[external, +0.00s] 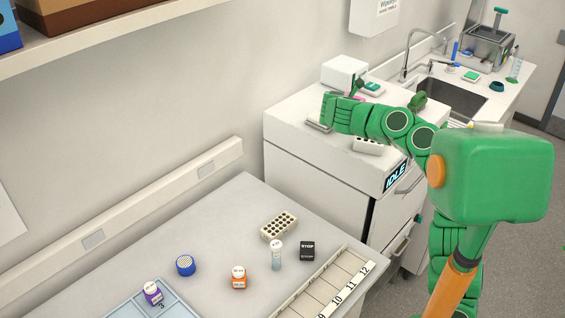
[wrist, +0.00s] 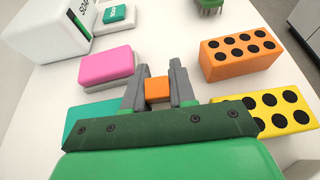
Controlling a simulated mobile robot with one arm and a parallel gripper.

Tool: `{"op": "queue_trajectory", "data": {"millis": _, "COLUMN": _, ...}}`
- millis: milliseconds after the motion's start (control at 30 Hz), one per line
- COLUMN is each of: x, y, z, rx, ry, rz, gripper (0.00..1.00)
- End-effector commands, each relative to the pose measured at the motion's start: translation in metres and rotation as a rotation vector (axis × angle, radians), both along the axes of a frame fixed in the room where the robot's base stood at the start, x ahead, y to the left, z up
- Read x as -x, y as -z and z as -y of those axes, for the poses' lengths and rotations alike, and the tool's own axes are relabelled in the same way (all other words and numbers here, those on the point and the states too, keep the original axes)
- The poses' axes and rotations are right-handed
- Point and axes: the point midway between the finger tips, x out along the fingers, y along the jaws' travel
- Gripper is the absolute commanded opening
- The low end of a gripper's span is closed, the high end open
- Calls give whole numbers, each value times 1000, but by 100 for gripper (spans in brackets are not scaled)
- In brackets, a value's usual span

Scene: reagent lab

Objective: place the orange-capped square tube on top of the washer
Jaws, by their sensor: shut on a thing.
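My gripper (wrist: 158,80) is shut on the orange-capped square tube (wrist: 157,90). The square orange cap shows between the two grey fingers in the wrist view, and the tube's body below it is hidden. The washer (external: 320,160) is the white cabinet with the IDLE display in the external view. Its white top (wrist: 170,38) fills most of the wrist view. My gripper is over this top, and the arm hides the held tube in the external view. I cannot tell whether the tube touches the top.
On the top are a white soap box (wrist: 52,28), a pink sponge (wrist: 106,66), an orange holed block (wrist: 240,54), a yellow holed block (wrist: 275,112) and a green brush (wrist: 208,5). White space lies ahead of the fingers. Bottles stand on the lower bench (external: 215,220).

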Motion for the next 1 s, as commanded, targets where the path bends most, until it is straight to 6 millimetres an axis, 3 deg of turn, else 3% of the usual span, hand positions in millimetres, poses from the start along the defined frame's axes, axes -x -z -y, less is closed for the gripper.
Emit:
{"op": "queue_trajectory", "data": {"millis": 333, "x": -3, "y": 33, "z": -1, "rx": 3, "ry": -1, "rz": -1, "gripper": 0}}
{"op": "queue_trajectory", "data": {"millis": 733, "x": -3, "y": 37, "z": -1, "rx": 1, "ry": 0, "rz": 0, "gripper": 0}}
{"op": "queue_trajectory", "data": {"millis": 767, "x": -3, "y": 36, "z": -1, "rx": 1, "ry": 0, "rz": 0, "gripper": 30}}
{"op": "queue_trajectory", "data": {"millis": 900, "x": -3, "y": 36, "z": -1, "rx": 1, "ry": 0, "rz": 0, "gripper": 51}}
{"op": "queue_trajectory", "data": {"millis": 1000, "x": -3, "y": 36, "z": -1, "rx": 1, "ry": 0, "rz": 0, "gripper": 51}}
